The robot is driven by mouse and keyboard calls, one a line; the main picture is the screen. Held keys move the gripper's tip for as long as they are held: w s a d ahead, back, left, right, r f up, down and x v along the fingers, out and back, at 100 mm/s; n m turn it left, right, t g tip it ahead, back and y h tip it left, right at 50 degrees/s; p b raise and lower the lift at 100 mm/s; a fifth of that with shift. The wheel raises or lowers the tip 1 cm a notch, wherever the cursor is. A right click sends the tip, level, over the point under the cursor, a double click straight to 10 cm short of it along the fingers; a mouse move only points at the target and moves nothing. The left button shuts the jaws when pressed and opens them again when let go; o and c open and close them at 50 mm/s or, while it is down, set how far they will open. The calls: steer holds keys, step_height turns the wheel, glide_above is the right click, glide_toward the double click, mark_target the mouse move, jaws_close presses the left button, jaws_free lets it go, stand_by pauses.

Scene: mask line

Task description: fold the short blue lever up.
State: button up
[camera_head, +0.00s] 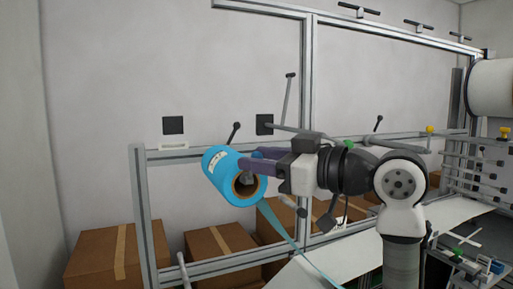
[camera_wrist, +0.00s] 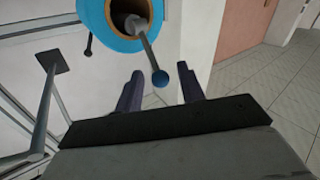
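The short lever (camera_wrist: 147,52) is a grey rod with a blue ball tip (camera_wrist: 160,79). In the wrist view it comes out of the dark core of a blue roll (camera_wrist: 98,14) and slants down to the right. My gripper (camera_wrist: 160,72) is open, with its two dark purple fingers on either side of the ball in the picture. I cannot tell whether either finger touches it. In the head view the gripper (camera_head: 248,165) reaches left in front of the blue roll (camera_head: 217,168). There the fingers mostly hide the lever.
A metal frame (camera_head: 141,200) surrounds the roll. Black-tipped levers (camera_head: 237,127) and a longer rod (camera_head: 289,98) stand close by. A blue strip (camera_head: 285,235) hangs below the roll. Cardboard boxes (camera_head: 103,258) stand behind the frame. In the wrist view, tiled floor (camera_wrist: 275,75) is clear at right.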

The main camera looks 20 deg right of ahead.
steer(key=shift+w+a, duration=0.35)
steer(key=shift+w, duration=0.15)
jaws_close()
